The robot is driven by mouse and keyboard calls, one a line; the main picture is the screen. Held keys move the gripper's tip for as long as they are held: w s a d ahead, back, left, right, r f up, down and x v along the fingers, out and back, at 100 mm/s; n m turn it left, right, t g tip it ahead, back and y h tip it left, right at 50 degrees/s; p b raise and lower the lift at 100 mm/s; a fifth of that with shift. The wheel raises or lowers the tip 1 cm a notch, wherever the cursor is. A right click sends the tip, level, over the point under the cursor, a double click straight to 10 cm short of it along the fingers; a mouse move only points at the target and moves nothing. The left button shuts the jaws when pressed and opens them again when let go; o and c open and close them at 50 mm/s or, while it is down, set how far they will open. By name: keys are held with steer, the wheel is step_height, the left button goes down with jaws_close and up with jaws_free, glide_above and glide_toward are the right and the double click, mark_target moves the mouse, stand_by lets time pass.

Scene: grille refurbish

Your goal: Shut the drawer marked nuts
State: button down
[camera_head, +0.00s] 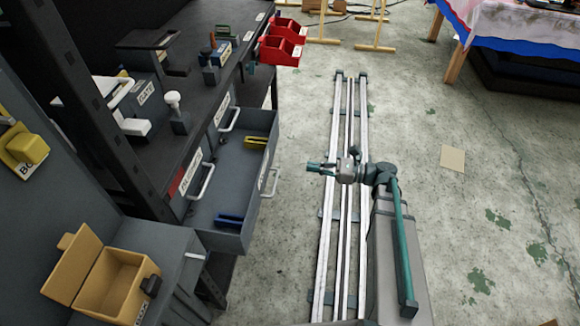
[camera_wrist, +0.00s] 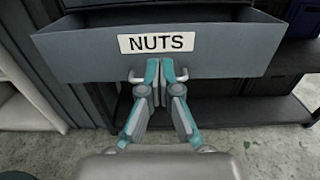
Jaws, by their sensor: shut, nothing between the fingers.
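The nuts drawer (camera_head: 262,205) is a grey drawer pulled well out of the bench in the head view. Its front with the white NUTS label (camera_wrist: 157,43) faces me in the wrist view. A yellow piece (camera_head: 256,142) and a blue piece (camera_head: 230,219) lie inside it. Its pale handle (camera_head: 270,181) shows in the wrist view as two ends on either side of my fingers, which hide its middle. My gripper (camera_head: 312,167) is shut and empty. It points at the drawer front, just below the label in the wrist view (camera_wrist: 167,72); the head view shows a gap between them.
Red bins (camera_head: 282,45) stand at the bench's far end. A tan open box (camera_head: 110,285) is at lower left. Floor between drawer and my rail is clear.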

mark_target(263, 161)
steer(key=x, duration=1.3)
steer(key=shift+a+f, duration=0.1)
steer(key=shift+a, duration=0.2)
